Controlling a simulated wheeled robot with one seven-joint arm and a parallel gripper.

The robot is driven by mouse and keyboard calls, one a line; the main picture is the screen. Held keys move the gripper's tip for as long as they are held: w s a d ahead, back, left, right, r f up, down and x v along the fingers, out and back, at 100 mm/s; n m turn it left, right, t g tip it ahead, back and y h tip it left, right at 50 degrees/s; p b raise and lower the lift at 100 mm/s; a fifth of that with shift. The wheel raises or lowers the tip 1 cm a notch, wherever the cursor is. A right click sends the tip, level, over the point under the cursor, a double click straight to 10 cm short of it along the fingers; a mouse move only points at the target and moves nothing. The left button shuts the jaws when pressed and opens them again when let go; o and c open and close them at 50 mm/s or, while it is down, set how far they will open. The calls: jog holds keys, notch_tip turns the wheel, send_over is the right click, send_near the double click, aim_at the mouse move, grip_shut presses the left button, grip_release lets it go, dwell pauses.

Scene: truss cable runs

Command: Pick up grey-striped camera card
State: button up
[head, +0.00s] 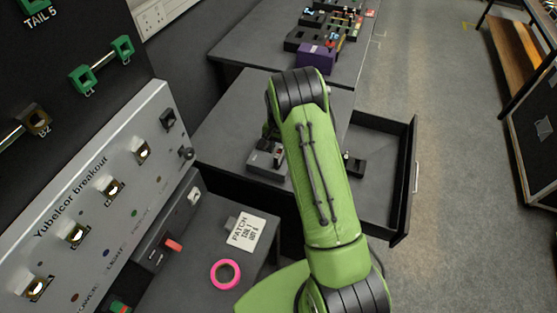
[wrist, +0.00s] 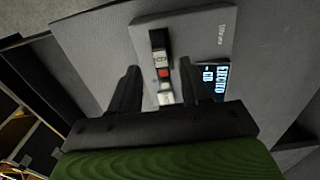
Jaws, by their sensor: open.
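A grey card reader (wrist: 205,30) with a lit screen (wrist: 213,80) lies on the bench in the wrist view. It also shows in the head view (head: 262,160), partly behind my arm. A row of small pieces runs down its slot area: a dark one, a red and white one, and a pale grey one (wrist: 165,97) nearest my gripper. I cannot make out grey stripes on any of them, so I cannot tell which is the camera card. My gripper (wrist: 159,68) is open, its fingers either side of this row. In the head view my arm hides most of it.
An open drawer (head: 398,188) with a small black item (head: 354,165) is right of my arm. A panel with several sockets (head: 110,190) stands at left. A pink tape ring (head: 225,274) and a paper note (head: 246,231) lie on the lower surface. A purple box (head: 316,58) is at the back.

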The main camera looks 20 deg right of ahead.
aim_at(279, 153)
jog(key=f, duration=0.4)
jog(key=shift+w+f, duration=0.2)
jog(key=shift+f, duration=0.2)
jog(key=shift+c, duration=0.3)
grip_shut()
